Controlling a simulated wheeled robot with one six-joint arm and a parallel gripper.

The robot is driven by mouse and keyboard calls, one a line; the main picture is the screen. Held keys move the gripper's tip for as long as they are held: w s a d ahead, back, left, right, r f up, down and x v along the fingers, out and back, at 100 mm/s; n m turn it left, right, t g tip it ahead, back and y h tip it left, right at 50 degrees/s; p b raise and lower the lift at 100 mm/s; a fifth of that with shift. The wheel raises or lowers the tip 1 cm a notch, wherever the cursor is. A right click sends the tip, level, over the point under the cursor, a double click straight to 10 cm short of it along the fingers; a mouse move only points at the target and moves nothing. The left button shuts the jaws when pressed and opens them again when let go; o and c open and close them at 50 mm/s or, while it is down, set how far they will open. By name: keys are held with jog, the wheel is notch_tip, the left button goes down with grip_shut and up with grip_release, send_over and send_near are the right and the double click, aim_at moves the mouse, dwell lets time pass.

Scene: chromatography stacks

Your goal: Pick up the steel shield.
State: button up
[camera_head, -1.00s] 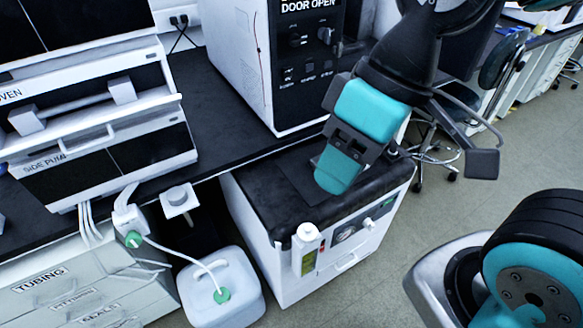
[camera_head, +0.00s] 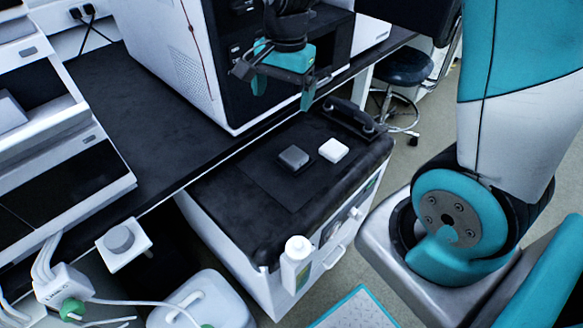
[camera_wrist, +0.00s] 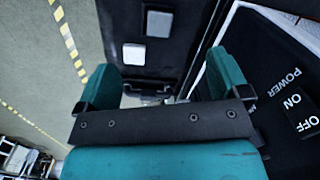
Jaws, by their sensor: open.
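A grey block, which looks like the steel shield (camera_head: 294,157), lies on the black top of the low white cabinet in the head view. It also shows near the top of the wrist view (camera_wrist: 159,23). A white block (camera_head: 332,150) lies just to its right, with a small gap. My gripper (camera_head: 284,94) is open and empty, its teal fingers spread apart. It hangs in front of the instrument, apart from both blocks. In the wrist view my gripper (camera_wrist: 163,80) has both blocks beyond its fingers.
The low cabinet (camera_head: 245,215) has a dark handle (camera_head: 350,118) at its far end and a white bottle (camera_head: 296,262) at its near edge. The large instrument (camera_head: 205,70) stands close behind on the black bench. The cabinet top's near part is clear.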

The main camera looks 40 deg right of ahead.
jog(key=w+d+f+m, duration=0.2)
jog(key=d+f+m, duration=0.2)
jog(key=f, duration=0.2)
jog(key=b, duration=0.2)
send_over(290, 157)
jog(key=shift+h, duration=0.4)
jog(key=f, duration=0.9)
jog(key=shift+s+d+f, duration=0.15)
jog(key=shift+d+f, duration=0.1)
jog(key=shift+d, duration=0.05)
jog(key=shift+a+f, duration=0.2)
jog(key=shift+f, duration=2.8)
jog(key=c, duration=1.1)
